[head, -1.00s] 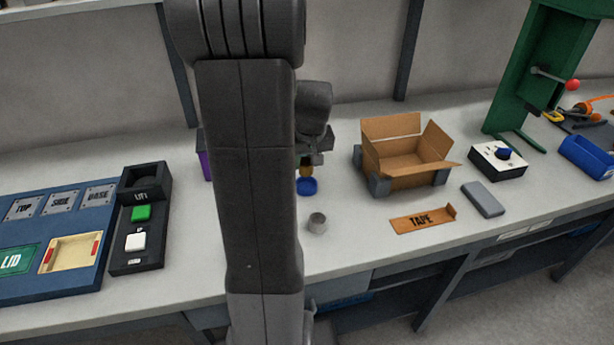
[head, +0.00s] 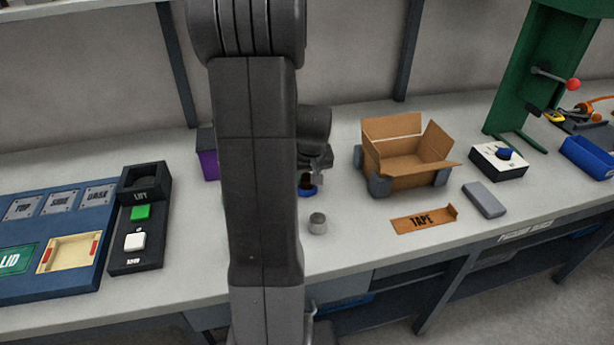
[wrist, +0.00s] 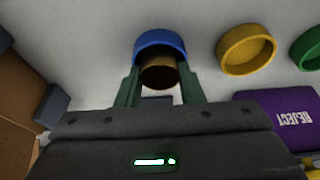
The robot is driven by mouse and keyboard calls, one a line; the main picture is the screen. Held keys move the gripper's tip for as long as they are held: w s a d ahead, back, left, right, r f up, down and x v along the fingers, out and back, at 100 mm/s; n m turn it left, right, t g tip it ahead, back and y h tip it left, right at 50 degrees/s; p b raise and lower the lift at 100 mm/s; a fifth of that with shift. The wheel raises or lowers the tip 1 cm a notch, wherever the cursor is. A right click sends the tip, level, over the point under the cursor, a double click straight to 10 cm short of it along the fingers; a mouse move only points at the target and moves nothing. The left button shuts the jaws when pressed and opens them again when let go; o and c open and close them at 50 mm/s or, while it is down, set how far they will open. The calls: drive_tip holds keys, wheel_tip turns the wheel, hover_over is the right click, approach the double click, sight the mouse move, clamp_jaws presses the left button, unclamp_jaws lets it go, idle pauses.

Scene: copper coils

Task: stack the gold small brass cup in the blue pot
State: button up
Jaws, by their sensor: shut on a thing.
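The blue pot (wrist: 158,42) stands on the bench, its rim showing beyond my fingers in the wrist view. In the head view a small part of the blue pot (head: 308,191) shows below my gripper. My gripper (wrist: 166,82) is shut on the gold small brass cup (wrist: 160,73), one green finger on each side. The cup overlaps the blue pot's opening in the wrist view, and its lower part seems within the rim. How deep it sits, and whether it touches the pot's floor, I cannot tell. In the head view my arm mostly hides the cup.
A yellow pot (wrist: 247,49) and a green pot (wrist: 308,49) stand beside the blue one. A purple reject bin (wrist: 281,120) is near them. A grey cup (head: 317,223) stands nearer the bench's front. An open cardboard box (head: 405,155) stands to the right.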

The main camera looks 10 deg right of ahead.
drive_tip(key=shift+s+f, duration=0.15)
drive_tip(key=shift+f, duration=0.15)
drive_tip(key=o, duration=0.9)
drive_tip(key=shift+s+f, duration=0.1)
drive_tip(key=shift+f, duration=0.05)
drive_tip(key=shift+o, duration=0.3)
drive_tip(key=shift+r+p, duration=0.6)
drive_tip(key=shift+r, duration=0.05)
drive_tip(key=v, duration=1.2)
drive_tip(key=shift+w, duration=0.35)
